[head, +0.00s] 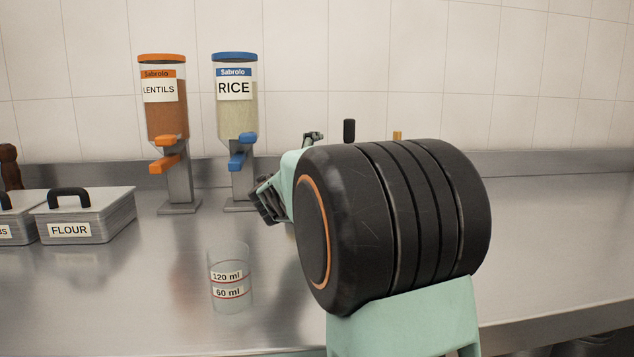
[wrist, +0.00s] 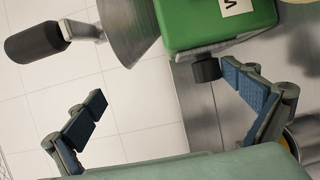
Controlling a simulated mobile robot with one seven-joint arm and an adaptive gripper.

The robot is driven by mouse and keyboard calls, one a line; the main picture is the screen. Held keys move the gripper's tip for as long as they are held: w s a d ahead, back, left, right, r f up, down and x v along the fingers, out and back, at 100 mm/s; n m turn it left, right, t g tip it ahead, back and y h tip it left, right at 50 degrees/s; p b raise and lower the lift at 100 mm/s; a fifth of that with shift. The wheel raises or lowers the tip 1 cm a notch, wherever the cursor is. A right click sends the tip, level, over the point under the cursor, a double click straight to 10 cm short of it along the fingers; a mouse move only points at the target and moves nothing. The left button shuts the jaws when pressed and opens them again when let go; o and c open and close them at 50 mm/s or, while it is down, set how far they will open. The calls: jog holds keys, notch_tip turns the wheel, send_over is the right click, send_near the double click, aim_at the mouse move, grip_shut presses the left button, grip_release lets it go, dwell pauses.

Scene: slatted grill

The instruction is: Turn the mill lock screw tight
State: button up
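In the wrist view, the mill is partly in sight, with a green body (wrist: 205,22) bearing a cut-off label, a grey metal cone (wrist: 128,28) and a crank with a black grip (wrist: 36,43). A dark round knob (wrist: 206,69), likely the lock screw, sits at a metal edge of the green body. My gripper (wrist: 164,84) is open and empty, its blue-padded fingers wide apart. The right finger's tip is close beside the knob; I cannot tell whether they touch. In the head view my arm hides most of the mill; a black upright grip (head: 349,130) shows above it.
A lentils dispenser (head: 166,110) and a rice dispenser (head: 236,110) stand at the back left. A clear measuring cup (head: 230,280) stands in front of them. A flour box (head: 85,215) is at the left. The steel counter (head: 130,300) is clear at front left.

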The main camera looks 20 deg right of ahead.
jog(key=shift+t, duration=0.4)
jog(key=r, duration=0.2)
jog(key=a+r, duration=0.1)
jog(key=r, duration=0.1)
jog(key=shift+r, duration=0.4)
jog(key=f, duration=0.3)
jog(key=shift+s+g, duration=0.2)
jog(key=shift+g, duration=0.1)
jog(key=shift+c, duration=1)
jog(key=shift+s+a+r, duration=0.25)
jog(key=shift+r, duration=0.1)
jog(key=shift+c, duration=0.4)
jog(key=shift+s+a+r+p, duration=0.3)
jog(key=shift+s+a+r, duration=0.15)
jog(key=shift+s+r, duration=0.3)
jog(key=c, duration=0.9)
jog(key=shift+o, duration=0.2)
jog(key=s+a+r+p, duration=0.1)
jog(key=s+a+r, duration=0.3)
jog(key=a+r, duration=0.1)
jog(key=shift+s+p, duration=0.4)
jog(key=shift+d+f+b, duration=0.1)
jog(key=shift+b, duration=0.35)
